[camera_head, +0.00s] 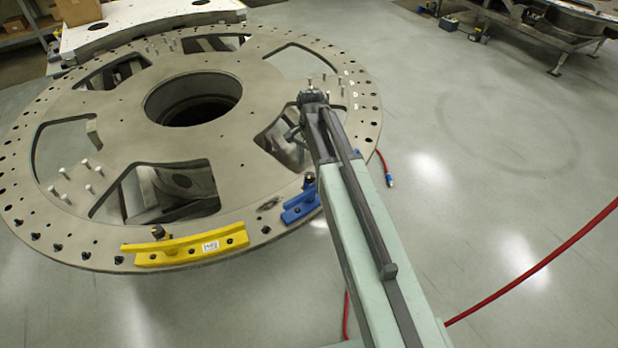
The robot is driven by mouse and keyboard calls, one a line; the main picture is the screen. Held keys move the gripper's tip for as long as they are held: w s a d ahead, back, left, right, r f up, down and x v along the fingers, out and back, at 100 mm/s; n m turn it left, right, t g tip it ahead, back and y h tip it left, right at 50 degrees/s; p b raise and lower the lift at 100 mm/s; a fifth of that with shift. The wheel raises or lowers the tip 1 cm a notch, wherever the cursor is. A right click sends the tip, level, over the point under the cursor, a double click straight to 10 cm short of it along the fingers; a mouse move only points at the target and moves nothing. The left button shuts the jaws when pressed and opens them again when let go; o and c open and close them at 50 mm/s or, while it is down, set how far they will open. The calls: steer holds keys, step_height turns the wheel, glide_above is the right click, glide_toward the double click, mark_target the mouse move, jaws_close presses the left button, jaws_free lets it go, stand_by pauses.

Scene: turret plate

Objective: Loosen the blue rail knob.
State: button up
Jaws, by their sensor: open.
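The blue rail (300,206) sits on the near right rim of the big round metal plate (245,180). Its dark knob (309,179) stands at the rail's far right end, close beside my arm. My arm reaches over the plate's right side from the lower right. My gripper (296,136) shows small and dark at the arm's far end, over the cutout beyond the blue rail. It is open and apart from the knob. My arm partly hides it, and its fingertips are hard to make out.
A yellow rail (185,249) with a white label and its own dark knob (158,232) lies on the near rim. Several upright pins stand on the plate. A red hose (535,270) crosses the floor at right. The floor right of the plate is mostly clear.

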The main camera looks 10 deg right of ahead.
mark_target(310, 175)
step_height(310, 175, down, 5)
steer(key=b, duration=0.3)
steer(key=shift+r, duration=0.15)
jaws_close()
steer(key=shift+n, duration=0.3)
steer(key=n, duration=0.9)
steer(key=shift+n, duration=0.4)
